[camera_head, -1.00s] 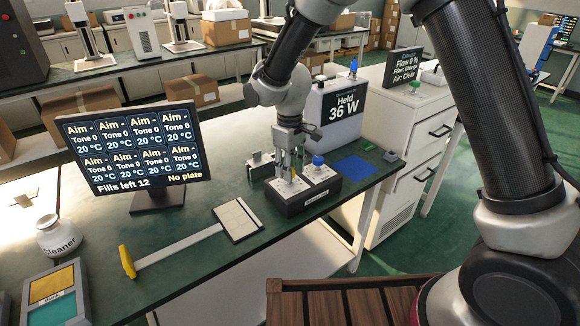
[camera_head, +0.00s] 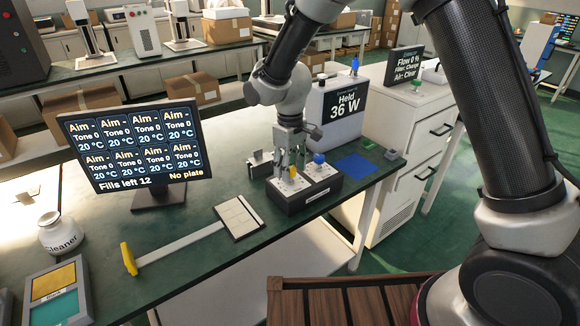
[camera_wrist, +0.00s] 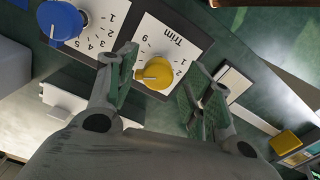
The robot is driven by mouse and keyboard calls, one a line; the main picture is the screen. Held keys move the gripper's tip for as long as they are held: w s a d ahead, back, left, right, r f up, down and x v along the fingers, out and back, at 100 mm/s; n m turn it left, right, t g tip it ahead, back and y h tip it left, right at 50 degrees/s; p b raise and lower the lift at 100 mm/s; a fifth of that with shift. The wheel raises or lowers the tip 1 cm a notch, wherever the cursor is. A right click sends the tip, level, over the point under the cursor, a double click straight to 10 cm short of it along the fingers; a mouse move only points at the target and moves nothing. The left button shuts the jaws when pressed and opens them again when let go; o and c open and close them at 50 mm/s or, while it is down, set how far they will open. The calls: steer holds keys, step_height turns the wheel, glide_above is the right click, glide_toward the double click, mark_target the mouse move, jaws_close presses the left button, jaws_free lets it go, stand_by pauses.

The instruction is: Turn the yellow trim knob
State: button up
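The yellow trim knob (camera_wrist: 158,72) sits on a white dial plate (camera_wrist: 178,57) marked "Trim", with a pale pointer line toward the lower left in the wrist view. In the head view, the yellow knob (camera_head: 293,172) is partly hidden by my gripper (camera_head: 290,158), which is above the dark control box (camera_head: 293,205). In the wrist view, my gripper (camera_wrist: 164,62) is open, with one finger on each side of the knob. Gaps show between the knob and both fingers. Whether the fingertips reach down to knob height is unclear.
A blue knob (camera_wrist: 60,22) stands on the neighbouring dial. A grey bracket (camera_head: 259,163) is left of the box, and a screen (camera_head: 135,150) farther left. A "Held 36 W" unit (camera_head: 341,112) stands behind.

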step_height(320, 180, up, 12)
stand_by(0.5)
